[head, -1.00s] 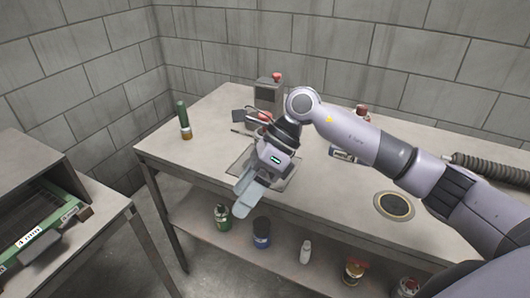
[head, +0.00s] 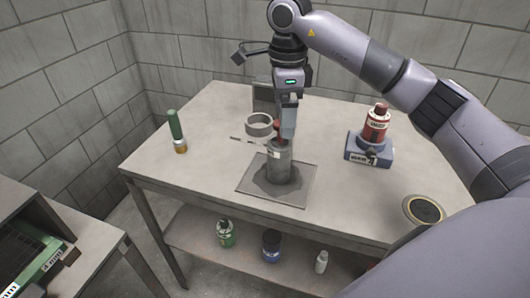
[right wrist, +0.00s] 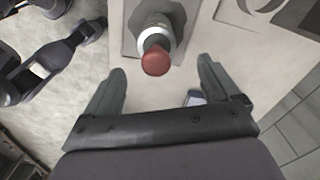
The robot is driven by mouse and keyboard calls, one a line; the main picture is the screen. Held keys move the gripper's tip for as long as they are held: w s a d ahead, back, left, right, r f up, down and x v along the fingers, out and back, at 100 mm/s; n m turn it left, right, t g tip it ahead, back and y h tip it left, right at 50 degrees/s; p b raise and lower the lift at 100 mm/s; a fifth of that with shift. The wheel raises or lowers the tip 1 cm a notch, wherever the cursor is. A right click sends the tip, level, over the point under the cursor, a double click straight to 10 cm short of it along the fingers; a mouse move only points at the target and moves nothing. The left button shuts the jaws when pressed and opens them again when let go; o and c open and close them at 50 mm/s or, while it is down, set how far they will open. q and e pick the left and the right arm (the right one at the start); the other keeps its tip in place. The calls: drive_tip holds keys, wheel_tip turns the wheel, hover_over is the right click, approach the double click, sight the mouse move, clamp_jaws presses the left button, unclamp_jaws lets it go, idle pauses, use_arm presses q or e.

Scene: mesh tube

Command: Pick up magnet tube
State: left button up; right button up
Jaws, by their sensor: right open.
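The magnet tube, as I take it, is a grey upright cylinder (head: 280,163) with a red top. It stands on a dark round base on a square plate (head: 300,194) on the table. In the right wrist view its red cap (right wrist: 156,60) shows from above, with a pale collar below it. My right gripper (head: 287,135) points down at the tube's top, and its fingers hide part of it in the head view. In the right wrist view the open fingers (right wrist: 160,80) spread to either side of the cap, with nothing gripped. My left gripper is not seen.
A grey ring (head: 259,121) lies behind the tube. A green-handled tool (head: 175,128) stands at the left, and a red bottle (head: 376,124) on a blue-grey box (head: 368,150) at the right. A round dark disc (head: 424,209) lies at the right front. Bottles stand on the shelf below.

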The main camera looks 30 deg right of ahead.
sight(280, 141)
drive_tip(key=shift+a+f+p, duration=0.15)
drive_tip(key=shift+a+f, duration=0.1)
drive_tip(key=shift+f, duration=1.55)
drive_tip(key=shift+a+f+p, duration=0.15)
drive_tip(key=shift+a+f, duration=0.05)
drive_tip(key=shift+f, duration=1.55)
clamp_jaws()
